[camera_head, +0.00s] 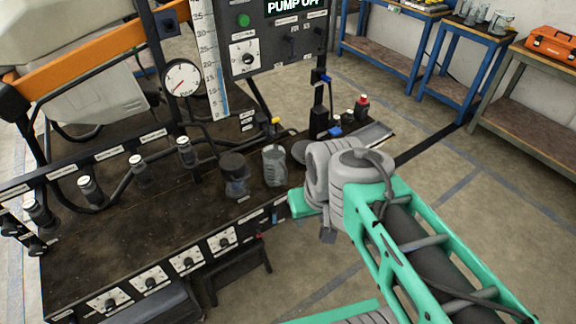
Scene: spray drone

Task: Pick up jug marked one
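Several grey, pitcher-like containers (481,14) stand on a blue-framed table at the top right. They are small in the picture, and I cannot read any marking on them. On the dark bench, a clear beaker-like vessel (274,166) stands beside a dark-topped container (235,176); no number is readable on either. I cannot tell which vessel is the jug marked one. My green and grey arm reaches in from the lower right, with its grey joint just right of the bench. My gripper's fingers do not show.
The bench (130,250) carries a gauge (181,78), a control panel (285,45) reading "PUMP OFF", hoses and valves along its edges. A red-capped bottle (361,106) stands near its right end. An orange toolbox (552,44) sits on another table. Open floor (430,190) lies between.

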